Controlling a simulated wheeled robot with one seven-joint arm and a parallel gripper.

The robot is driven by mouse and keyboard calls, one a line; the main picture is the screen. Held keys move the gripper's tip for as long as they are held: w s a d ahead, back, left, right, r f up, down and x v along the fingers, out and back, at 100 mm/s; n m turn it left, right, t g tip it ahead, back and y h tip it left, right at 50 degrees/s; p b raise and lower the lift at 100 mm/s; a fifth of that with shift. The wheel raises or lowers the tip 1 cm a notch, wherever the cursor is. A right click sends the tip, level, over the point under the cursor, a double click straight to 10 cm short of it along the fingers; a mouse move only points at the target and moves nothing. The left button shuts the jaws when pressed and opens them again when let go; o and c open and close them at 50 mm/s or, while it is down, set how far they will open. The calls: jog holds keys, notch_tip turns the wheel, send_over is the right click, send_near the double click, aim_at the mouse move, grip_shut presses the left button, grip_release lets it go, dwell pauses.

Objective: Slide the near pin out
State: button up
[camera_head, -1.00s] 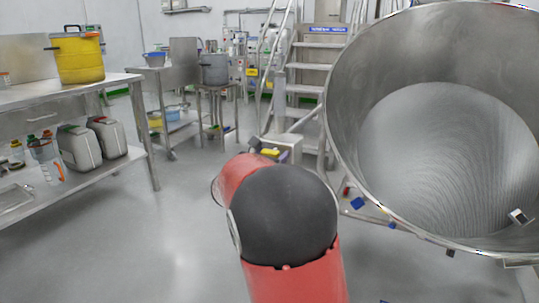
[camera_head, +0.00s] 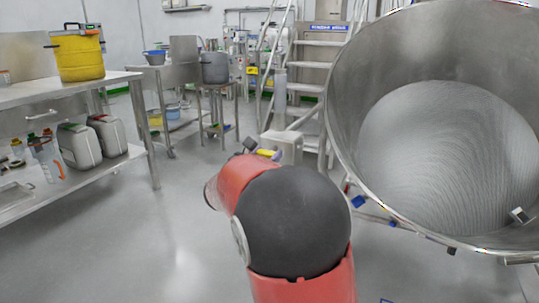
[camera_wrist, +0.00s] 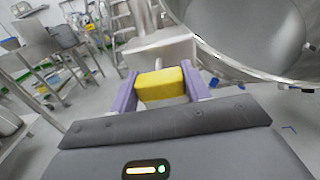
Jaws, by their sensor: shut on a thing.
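My gripper (camera_wrist: 162,88) has two purple fingers shut on a yellow block (camera_wrist: 162,84), which looks like the grip of the near pin. The yellow block also shows in the head view (camera_head: 268,153), just beyond my red and black arm. A pale grey box (camera_wrist: 158,48) lies directly beyond the yellow block; it shows in the head view (camera_head: 287,146) too.
A large steel bowl (camera_head: 345,110) fills the right side, with small blue parts (camera_head: 358,201) at its rim. Metal steps (camera_head: 318,60) rise behind. A steel table (camera_head: 120,78) with a yellow pot (camera_head: 77,53) is at left. The floor between is clear.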

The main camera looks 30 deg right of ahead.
jog(key=o, duration=1.4)
jog(key=shift+s+a, duration=0.1)
jog(key=shift+a, duration=0.05)
jog(key=v, duration=0.7)
jog(key=shift+s+a, duration=0.25)
jog(key=shift+a, duration=0.1)
